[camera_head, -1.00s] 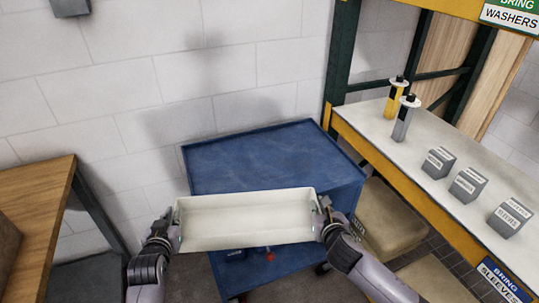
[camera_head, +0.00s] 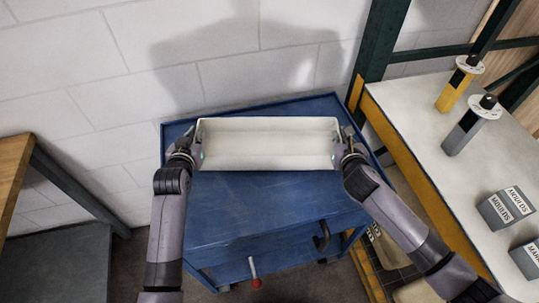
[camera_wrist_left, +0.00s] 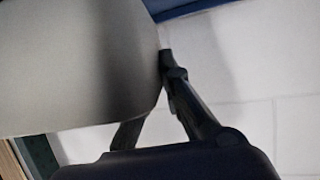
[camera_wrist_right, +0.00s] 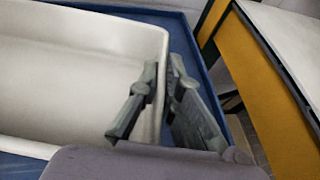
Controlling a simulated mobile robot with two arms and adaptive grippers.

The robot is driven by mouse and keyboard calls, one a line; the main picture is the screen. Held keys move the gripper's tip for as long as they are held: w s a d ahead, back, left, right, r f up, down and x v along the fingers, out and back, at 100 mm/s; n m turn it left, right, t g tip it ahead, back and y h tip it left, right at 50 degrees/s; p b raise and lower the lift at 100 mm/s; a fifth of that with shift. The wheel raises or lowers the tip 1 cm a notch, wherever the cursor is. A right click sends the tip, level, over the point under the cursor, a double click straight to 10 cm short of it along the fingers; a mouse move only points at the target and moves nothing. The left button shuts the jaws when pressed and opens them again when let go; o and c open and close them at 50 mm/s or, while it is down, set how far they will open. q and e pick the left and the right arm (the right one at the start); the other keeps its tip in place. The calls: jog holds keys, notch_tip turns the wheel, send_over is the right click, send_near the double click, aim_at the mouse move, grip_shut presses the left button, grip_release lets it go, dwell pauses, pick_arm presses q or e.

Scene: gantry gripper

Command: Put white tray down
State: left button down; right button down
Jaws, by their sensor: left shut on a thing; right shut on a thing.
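The white tray (camera_head: 268,150) is a long, shallow, empty bin. In the head view it is over the far part of the blue cart top (camera_head: 270,200); I cannot tell whether it touches the surface. My left gripper (camera_head: 195,152) is shut on its left end. My right gripper (camera_head: 343,148) is shut on its right end wall. In the right wrist view the fingers (camera_wrist_right: 160,105) straddle the tray's end wall (camera_wrist_right: 95,60). In the left wrist view the tray (camera_wrist_left: 75,65) hides part of the fingers (camera_wrist_left: 155,125).
A wooden table (camera_head: 12,180) stands at the left. At the right is a yellow-edged bench (camera_head: 420,140) with a yellow cylinder (camera_head: 458,85), a grey cylinder (camera_head: 470,125) and grey labelled boxes (camera_head: 507,208). The white wall is behind the cart. The cart's near top is clear.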

pick_arm(q)
jog(key=shift+w+r, duration=0.1)
jog(key=shift+r, duration=0.05)
pick_arm(e)
jog(key=shift+w+r, duration=0.1)
pick_arm(q)
jog(key=shift+s+r, duration=0.2)
jog(key=shift+s, duration=0.1)
pick_arm(e)
jog(key=shift+s+a+r, duration=0.1)
jog(key=shift+s+r, duration=0.15)
jog(key=shift+s, duration=0.05)
pick_arm(q)
jog(key=shift+w+f, duration=0.1)
jog(key=shift+f, duration=0.05)
pick_arm(e)
jog(key=shift+f, duration=0.15)
